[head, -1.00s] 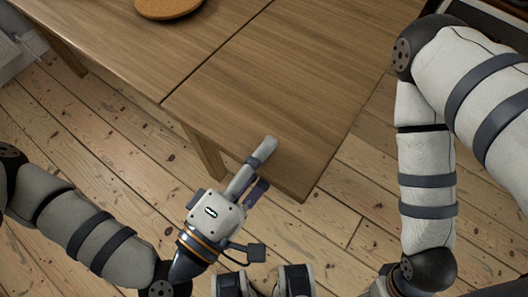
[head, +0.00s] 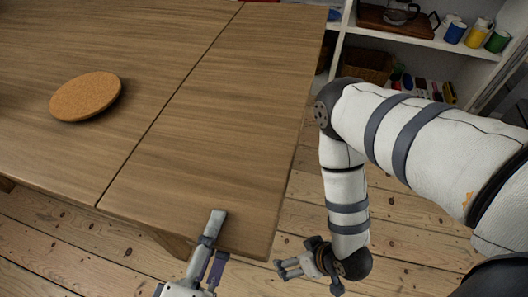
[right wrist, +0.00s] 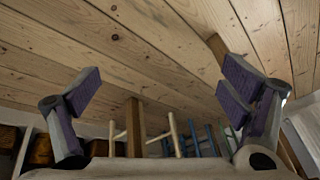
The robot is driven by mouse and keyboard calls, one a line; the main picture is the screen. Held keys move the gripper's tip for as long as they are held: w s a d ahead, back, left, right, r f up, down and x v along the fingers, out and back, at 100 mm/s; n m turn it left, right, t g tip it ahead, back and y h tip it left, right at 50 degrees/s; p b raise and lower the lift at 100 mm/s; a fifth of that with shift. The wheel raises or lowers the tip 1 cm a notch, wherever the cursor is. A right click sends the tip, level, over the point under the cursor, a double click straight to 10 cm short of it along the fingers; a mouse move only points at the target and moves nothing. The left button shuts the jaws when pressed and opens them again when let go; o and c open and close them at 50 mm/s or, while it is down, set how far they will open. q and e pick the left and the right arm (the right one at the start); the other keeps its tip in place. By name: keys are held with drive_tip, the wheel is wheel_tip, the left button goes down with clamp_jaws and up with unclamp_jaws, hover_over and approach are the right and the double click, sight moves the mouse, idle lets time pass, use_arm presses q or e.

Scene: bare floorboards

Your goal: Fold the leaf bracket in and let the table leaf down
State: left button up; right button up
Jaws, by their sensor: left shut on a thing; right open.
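The table leaf (head: 235,130) is the right part of the wooden table in the head view. It lies level with the fixed tabletop (head: 130,140), with a dark seam between them. My left gripper (head: 215,243) is shut on the leaf's front edge, one finger on top and the other below. My right gripper (head: 287,266) is open beside the leaf's front right corner, low and apart from it. In the right wrist view its two purple-padded fingers (right wrist: 160,95) are wide apart with nothing between them. I cannot make out the leaf bracket; the leaf hides its own underside in the head view.
A round cork mat (head: 86,95) lies on the fixed tabletop. A white shelf (head: 430,40) with mugs and a basket stands at the back right. Bare floorboards (head: 420,235) are clear at the right. Several chair or stool legs (right wrist: 175,135) show in the right wrist view.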

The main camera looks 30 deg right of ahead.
drive_tip(key=w+r+t, duration=0.4)
drive_tip(key=w, duration=0.8)
drive_tip(key=w+d+r+t, duration=0.1)
drive_tip(key=w+r+t, duration=0.3)
drive_tip(key=w, duration=0.9)
drive_tip(key=w+d+r+n+t, duration=0.1)
drive_tip(key=w+r+t, duration=0.3)
drive_tip(key=w, duration=0.8)
drive_tip(key=shift+w+t+y, duration=0.15)
drive_tip(key=shift+t+y, duration=0.25)
drive_tip(key=shift+t, duration=0.4)
clamp_jaws()
